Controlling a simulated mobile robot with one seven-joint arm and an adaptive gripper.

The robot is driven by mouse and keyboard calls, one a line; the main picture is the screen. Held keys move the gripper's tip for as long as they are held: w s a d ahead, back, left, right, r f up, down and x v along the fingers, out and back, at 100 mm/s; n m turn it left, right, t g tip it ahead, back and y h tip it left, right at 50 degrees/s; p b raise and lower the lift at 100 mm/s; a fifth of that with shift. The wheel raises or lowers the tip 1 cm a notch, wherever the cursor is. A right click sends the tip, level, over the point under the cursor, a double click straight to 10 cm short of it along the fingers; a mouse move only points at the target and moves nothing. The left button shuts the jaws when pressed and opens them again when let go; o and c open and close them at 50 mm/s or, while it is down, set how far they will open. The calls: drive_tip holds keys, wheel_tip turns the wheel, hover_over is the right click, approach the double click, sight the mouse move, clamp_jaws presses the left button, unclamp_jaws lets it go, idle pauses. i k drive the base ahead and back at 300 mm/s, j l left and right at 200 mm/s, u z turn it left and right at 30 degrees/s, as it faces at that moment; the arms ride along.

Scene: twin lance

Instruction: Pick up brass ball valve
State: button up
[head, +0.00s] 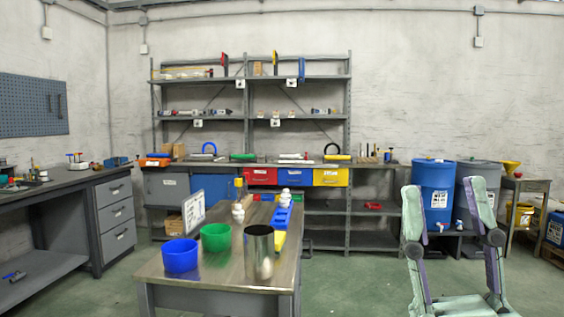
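I cannot pick out the brass ball valve with certainty. Small parts on the metal-topped table (213,273) are too small or partly hidden to identify, among them a small yellow piece (239,182) above a white item (238,212). Another yellow item (279,240) lies partly hidden behind the metal cup. My gripper (446,203) is at the lower right with its two fingers pointing up and spread wide. It is open, with nothing between the fingers. In the picture it is to the right of the table, apart from everything on it.
A blue cup (181,256), a green cup (215,237) and a metal cup (259,252) stand on the table's near half. A blue tray (284,215) lies behind. A workbench (60,186) is at left. Shelving (348,130) and blue barrels (433,188) line the back.

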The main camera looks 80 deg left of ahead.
sight(98, 167)
drive_tip(key=u, duration=3.9)
drive_tip(key=i+j+u, duration=0.35)
drive_tip(key=i+u, duration=0.35)
drive_tip(key=i+j, duration=0.2)
drive_tip(key=i, duration=0.45)
drive_tip(key=i+j+u, duration=0.1)
drive_tip(key=i, duration=0.55)
drive_tip(key=i+l+z, duration=0.1)
drive_tip(key=i+z, duration=0.5)
drive_tip(key=z, duration=0.2)
drive_tip(key=i+j+z, duration=0.1)
drive_tip(key=i+z, duration=0.3)
drive_tip(key=i+l+z, duration=0.15)
drive_tip(key=i+z, duration=0.25)
drive_tip(key=i, duration=0.15)
drive_tip(key=i+j+z, duration=0.1)
drive_tip(key=i+z, duration=0.3)
drive_tip(key=i, duration=0.2)
